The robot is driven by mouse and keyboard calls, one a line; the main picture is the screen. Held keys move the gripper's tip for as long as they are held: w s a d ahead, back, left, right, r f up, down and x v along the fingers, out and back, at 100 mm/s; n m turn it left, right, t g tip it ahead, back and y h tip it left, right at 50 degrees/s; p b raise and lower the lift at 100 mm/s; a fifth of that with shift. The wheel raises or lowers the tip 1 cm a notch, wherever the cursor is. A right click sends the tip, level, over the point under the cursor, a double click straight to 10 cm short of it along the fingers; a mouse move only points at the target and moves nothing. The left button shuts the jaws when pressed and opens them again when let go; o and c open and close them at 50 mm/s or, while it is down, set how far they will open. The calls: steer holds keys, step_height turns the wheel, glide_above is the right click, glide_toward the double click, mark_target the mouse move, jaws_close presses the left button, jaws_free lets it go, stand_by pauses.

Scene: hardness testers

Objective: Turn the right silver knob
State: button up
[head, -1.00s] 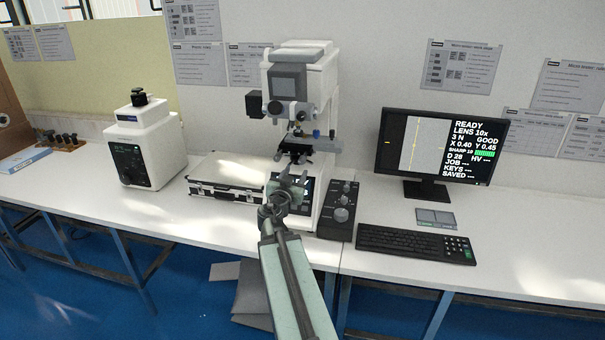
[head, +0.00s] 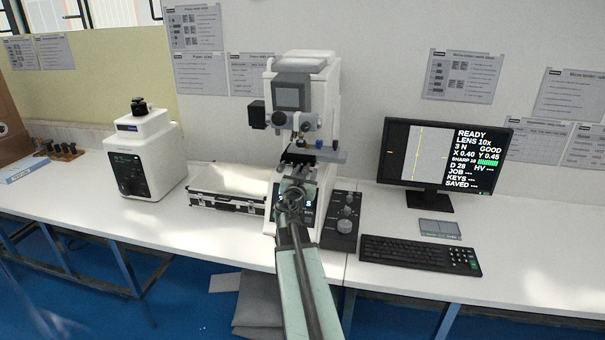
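The white hardness tester (head: 330,95) stands on the bench in the middle of the head view. A grey part (head: 333,156) sticks out to the right at its stage; it may be a silver knob, but it is too small to tell. The control box (head: 338,240) beside the tester carries several silver-grey knobs, the largest one (head: 345,226) nearest the front. My gripper (head: 298,180) is in front of the tester, just below the stage and left of the control box. Its fingers blend with the dark stage parts, so its opening is unclear. My arm hides part of the tester's lower front.
A monitor (head: 440,158) and a keyboard (head: 420,255) stand to the right, with a small grey pad (head: 439,229) between them. A silver case (head: 228,190) and another white instrument (head: 143,160) are to the left. The bench front is mostly clear.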

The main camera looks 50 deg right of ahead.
steer(key=shift+w, duration=0.1)
jaws_close()
steer(key=shift+w+a, duration=0.15)
steer(key=shift+a, duration=0.1)
steer(key=shift+d, duration=0.15)
steer(key=shift+n, duration=0.4)
